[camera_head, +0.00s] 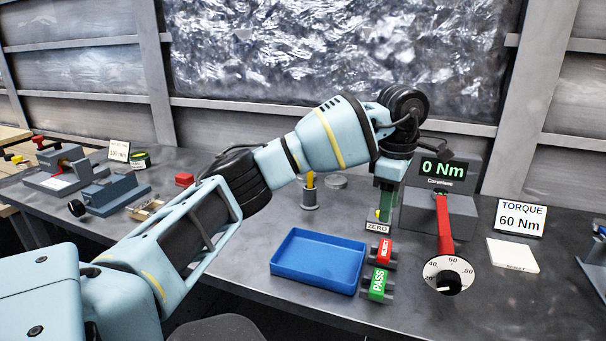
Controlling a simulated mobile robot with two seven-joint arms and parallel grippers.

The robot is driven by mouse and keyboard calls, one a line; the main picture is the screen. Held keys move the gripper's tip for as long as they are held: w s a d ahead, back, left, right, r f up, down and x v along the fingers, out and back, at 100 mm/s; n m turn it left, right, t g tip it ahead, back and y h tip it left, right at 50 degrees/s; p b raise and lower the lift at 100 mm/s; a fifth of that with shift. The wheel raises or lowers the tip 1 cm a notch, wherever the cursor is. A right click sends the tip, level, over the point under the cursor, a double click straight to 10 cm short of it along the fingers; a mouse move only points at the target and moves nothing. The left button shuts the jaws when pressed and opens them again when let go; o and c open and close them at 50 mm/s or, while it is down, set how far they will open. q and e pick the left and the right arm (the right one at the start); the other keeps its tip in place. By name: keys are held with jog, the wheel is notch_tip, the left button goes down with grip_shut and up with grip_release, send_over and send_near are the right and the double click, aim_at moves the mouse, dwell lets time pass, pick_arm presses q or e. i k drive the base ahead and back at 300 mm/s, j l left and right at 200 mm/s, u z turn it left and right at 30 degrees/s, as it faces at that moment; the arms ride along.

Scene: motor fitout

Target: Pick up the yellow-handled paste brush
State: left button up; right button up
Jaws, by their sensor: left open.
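A yellow handle (310,180), which looks like the paste brush, stands upright in a small grey holder (310,201) on the bench. My left forearm passes just above it and may hide its top. My left gripper (385,212) points down to the right of the holder, apart from it, behind the ZERO label. It is open. A small yellow spot shows by its fingers; I cannot tell what it is. My right gripper is not in view.
A blue tray (318,262) lies in front of the holder. Red REJECT (385,250) and green PASS (378,284) blocks stand beside it. A torque tester (440,172) reading 0 Nm, with a red-handled wrench (444,225), is at right. A vise (108,192) is at left.

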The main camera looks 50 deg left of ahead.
aim_at(309, 174)
jog(key=i+j, duration=0.1)
jog(key=j, duration=1)
jog(key=i+j, duration=0.15)
jog(key=j, duration=0.35)
